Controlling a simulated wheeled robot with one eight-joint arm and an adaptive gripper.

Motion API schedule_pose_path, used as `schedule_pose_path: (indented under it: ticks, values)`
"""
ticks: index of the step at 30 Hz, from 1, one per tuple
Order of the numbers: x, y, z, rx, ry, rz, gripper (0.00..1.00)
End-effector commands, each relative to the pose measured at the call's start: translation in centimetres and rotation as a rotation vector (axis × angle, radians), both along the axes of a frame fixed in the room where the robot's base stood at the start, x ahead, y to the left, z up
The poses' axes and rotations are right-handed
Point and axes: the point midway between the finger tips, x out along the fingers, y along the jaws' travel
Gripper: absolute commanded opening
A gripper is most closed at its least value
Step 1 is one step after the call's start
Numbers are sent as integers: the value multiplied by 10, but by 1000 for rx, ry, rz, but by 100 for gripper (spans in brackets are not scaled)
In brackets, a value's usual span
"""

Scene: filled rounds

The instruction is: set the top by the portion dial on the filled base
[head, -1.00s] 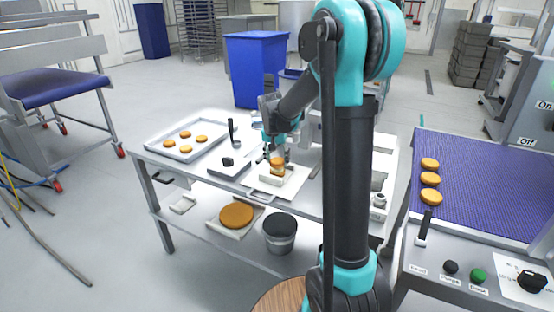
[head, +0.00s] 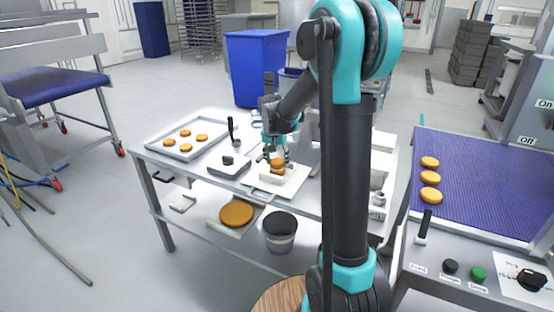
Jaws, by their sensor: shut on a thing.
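My gripper (head: 277,155) points down over a white board (head: 262,185) on the steel table, with its fingers around an orange-brown round top (head: 277,162). The top is directly over the filled base (head: 278,171) on that board. They look touching or almost touching, but at this size I cannot tell which. The filling is too small to make out. The portion dial (head: 228,160), a black knob on a grey box, stands left of the board, and no round lies beside it.
A tray (head: 157,148) with several rounds (head: 185,147) is at the table's left end. A black-handled tool (head: 232,130) stands behind the dial. The lower shelf has a large orange disc (head: 236,213) and a bucket (head: 280,232). A blue conveyor (head: 480,190) with three rounds is right.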

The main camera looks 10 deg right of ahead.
Motion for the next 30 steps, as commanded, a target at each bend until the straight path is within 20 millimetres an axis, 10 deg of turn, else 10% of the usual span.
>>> schedule_pose_path:
  ticks: [19,24,30]
  values:
    - [0,0,-7,0,0,0,39]
    - [0,0,-7,0,0,0,73]
    - [0,0,-7,0,0,0,76]
